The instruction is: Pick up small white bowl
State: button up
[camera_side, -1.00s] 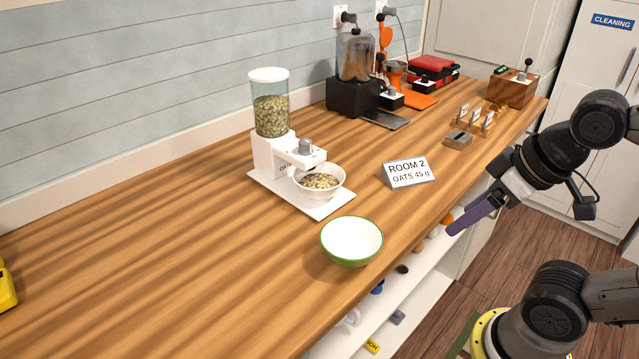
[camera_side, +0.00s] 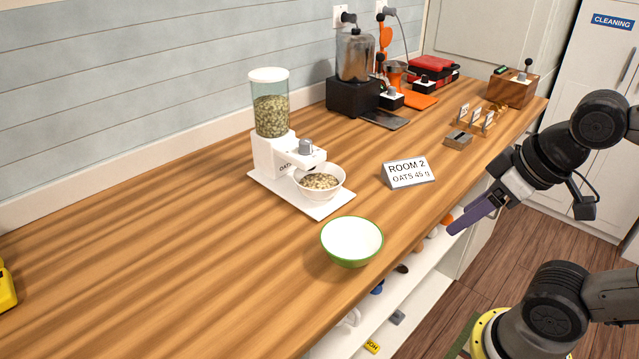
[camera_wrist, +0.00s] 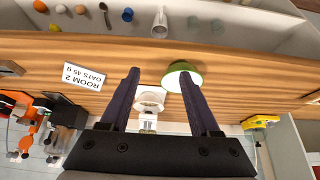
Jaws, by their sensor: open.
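The small white bowl (camera_side: 321,184) holds oats and stands on the white base plate of the oats dispenser (camera_side: 272,150), under its spout. In the wrist view the small white bowl (camera_wrist: 150,97) shows between my fingers, farther off. My gripper (camera_side: 472,214) is open and empty, off the counter's front edge to the right, well apart from the bowl. Its two purple fingers also show spread in the wrist view (camera_wrist: 157,80). A larger bowl, white inside with a green rim (camera_side: 351,240), stands in front of the dispenser near the counter edge.
A sign reading "ROOM 2 OATS 45 g" (camera_side: 408,173) stands right of the small bowl. A blender-like machine (camera_side: 355,80), an orange device and a wooden box (camera_side: 512,88) stand farther back. Shelves with small items lie below the counter.

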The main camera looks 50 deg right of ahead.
jog(key=shift+c, duration=0.8)
jog(key=w+a+r+m+t, duration=0.1)
jog(key=w+r+m, duration=0.3)
jog(key=w, duration=0.1)
jog(key=m+g+y, duration=0.1)
jog(key=m+g, duration=0.1)
jog(key=m, duration=0.6)
send_over(344, 179)
jog(key=s+d, duration=0.1)
jog(key=s, duration=0.4)
notch_tip(344, 179, down, 4)
jog(key=shift+w+x, duration=0.15)
jog(key=shift+x, duration=3.1)
jog(key=shift+w+x, duration=0.15)
jog(key=shift+x, duration=3.1)
jog(key=shift+r, duration=0.2)
grip_shut()
